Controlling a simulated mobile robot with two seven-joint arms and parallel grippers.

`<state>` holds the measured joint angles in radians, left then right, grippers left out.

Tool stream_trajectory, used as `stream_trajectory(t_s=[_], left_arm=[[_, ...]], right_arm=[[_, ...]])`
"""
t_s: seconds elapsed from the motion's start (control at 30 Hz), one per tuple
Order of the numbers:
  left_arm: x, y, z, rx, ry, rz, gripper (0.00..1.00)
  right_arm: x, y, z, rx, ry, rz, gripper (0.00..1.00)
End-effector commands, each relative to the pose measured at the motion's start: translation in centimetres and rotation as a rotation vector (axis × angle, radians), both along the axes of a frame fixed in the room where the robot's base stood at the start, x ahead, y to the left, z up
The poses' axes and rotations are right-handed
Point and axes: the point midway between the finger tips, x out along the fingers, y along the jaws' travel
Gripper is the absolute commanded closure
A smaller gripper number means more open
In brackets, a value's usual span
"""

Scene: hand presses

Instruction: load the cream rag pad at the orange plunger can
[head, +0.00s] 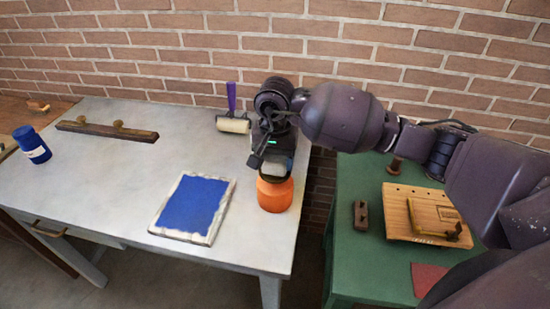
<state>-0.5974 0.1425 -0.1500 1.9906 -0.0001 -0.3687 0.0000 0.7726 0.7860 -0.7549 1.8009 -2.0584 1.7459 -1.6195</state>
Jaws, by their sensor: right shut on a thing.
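The orange plunger can (275,194) stands near the right edge of the grey table. My right gripper (274,172) points down right above the can. It is shut on a small pale thing, which I take to be the cream rag pad (275,170). The pad shows only in part, between the dark fingers, and looks greyish. It overlaps the can's top in the picture. I cannot tell whether the pad touches the can. The can's top is mostly hidden. My left gripper is not in view.
A blue panel with a pale frame (192,208) lies left of the can. A purple-handled roller (233,122) is behind. A blue jar (32,145) and a dark bar (107,131) are further left. Past a gap, a green table (365,266) holds a wooden board (398,222).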

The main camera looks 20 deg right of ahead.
Motion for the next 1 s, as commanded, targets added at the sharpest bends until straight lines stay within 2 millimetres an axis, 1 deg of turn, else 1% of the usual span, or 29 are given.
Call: stream_trajectory(t_s=[0.33,1.0], left_arm=[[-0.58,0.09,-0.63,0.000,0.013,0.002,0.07],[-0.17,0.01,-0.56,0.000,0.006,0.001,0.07]], right_arm=[[0.01,0.01,-0.36,0.000,0.000,0.000,0.56],[0.01,0.02,-0.34,-0.001,-0.001,0.000,0.56]])
